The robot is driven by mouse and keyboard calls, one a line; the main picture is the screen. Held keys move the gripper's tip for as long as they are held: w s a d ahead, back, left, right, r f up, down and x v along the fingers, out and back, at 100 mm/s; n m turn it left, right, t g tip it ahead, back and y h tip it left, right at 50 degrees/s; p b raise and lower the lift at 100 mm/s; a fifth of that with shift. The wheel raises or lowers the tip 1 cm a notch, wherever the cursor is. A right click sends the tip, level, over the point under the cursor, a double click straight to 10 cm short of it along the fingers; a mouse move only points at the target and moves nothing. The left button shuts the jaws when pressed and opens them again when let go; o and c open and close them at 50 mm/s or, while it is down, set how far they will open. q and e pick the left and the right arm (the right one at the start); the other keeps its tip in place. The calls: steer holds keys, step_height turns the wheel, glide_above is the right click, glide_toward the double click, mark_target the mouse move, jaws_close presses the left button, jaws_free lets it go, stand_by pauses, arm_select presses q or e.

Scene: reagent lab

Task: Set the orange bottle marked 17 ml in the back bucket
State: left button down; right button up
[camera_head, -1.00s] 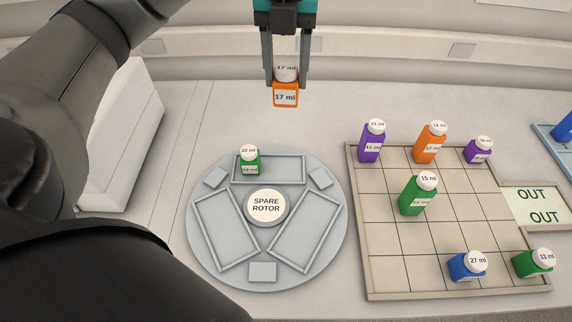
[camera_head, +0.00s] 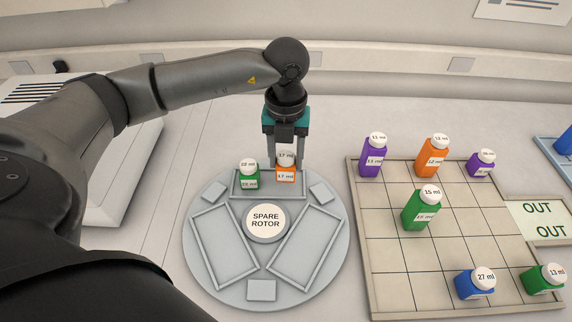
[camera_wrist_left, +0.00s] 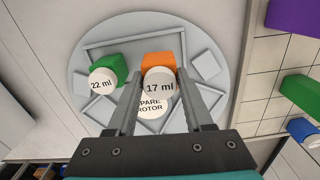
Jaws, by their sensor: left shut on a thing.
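The orange bottle marked 17 ml (camera_head: 286,175) is upright at the right part of the back bucket (camera_head: 240,191) of the spare rotor (camera_head: 207,268). My left gripper (camera_head: 286,160) is shut on it from above. In the left wrist view the bottle's white cap (camera_wrist_left: 159,84) sits between the two fingers. Whether its base touches the bucket floor cannot be told. A green bottle marked 22 ml (camera_head: 249,178) stands in the same bucket to its left, with a small gap between them. My right gripper is not in view.
The rotor's two front buckets, left (camera_head: 224,245) and right (camera_head: 307,243), are empty. A gridded tray (camera_head: 400,250) at the right holds purple, orange, green and blue bottles. An OUT sign (camera_head: 540,220) lies at its right edge.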

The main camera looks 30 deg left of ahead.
mark_target(286, 155)
arm_select(q)
steer(key=shift+f, duration=1.3)
steer(key=shift+f, duration=0.15)
steer(key=shift+c, duration=1.4)
jaws_free()
step_height(286, 155, up, 12)
steer(key=shift+r+p, duration=0.2)
steer(key=shift+p, duration=0.1)
